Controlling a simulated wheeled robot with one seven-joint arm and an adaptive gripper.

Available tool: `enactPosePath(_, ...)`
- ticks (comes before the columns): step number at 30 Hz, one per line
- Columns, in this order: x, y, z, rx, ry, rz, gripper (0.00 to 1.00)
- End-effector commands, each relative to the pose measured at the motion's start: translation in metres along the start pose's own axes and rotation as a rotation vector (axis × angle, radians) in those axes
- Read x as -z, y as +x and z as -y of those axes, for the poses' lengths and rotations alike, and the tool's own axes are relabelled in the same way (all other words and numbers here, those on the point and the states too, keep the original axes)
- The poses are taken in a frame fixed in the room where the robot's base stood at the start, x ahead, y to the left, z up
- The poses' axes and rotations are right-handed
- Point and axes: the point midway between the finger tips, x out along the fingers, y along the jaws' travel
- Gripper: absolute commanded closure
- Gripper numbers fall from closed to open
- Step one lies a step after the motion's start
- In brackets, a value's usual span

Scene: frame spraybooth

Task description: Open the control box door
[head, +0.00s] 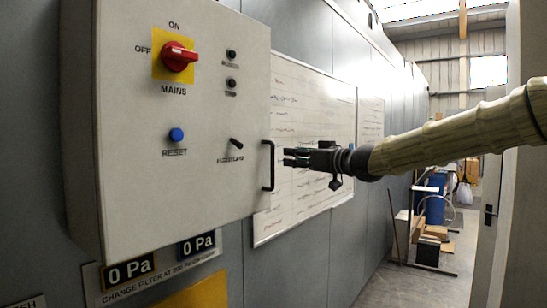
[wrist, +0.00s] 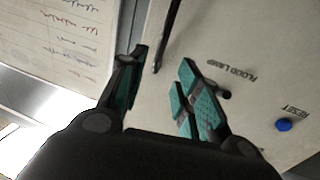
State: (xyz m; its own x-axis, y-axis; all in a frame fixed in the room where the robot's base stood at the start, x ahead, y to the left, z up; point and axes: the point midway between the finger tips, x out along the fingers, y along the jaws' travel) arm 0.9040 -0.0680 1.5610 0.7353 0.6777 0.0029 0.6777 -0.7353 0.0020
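The grey control box (head: 120,130) is on the wall at the left of the head view. Its door looks shut, and the front carries a red mains switch (head: 178,57), a blue reset button (head: 176,135) and a flood lamp switch (head: 237,143). A black upright bar handle (head: 272,166) is at the door's right edge; it also shows in the wrist view (wrist: 170,32). My gripper (head: 286,157) is just right of the handle, pointing at it. In the wrist view its fingers (wrist: 163,60) are apart, with the handle's lower end between or just beyond the tips; contact cannot be told.
A whiteboard (head: 300,110) hangs on the wall right behind the handle. Pressure displays (head: 130,269) sit below the box. Farther back are boxes and boards (head: 428,245), a blue drum (head: 432,195) and a door (head: 490,225) at the right. The floor (head: 400,285) is clear nearby.

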Motion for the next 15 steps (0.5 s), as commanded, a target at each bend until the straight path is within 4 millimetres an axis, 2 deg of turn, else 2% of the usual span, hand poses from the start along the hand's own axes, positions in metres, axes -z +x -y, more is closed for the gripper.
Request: enactPosePath(15, -0.001, 0.079, 0.001, 0.001, 0.002, 0.003, 0.67)
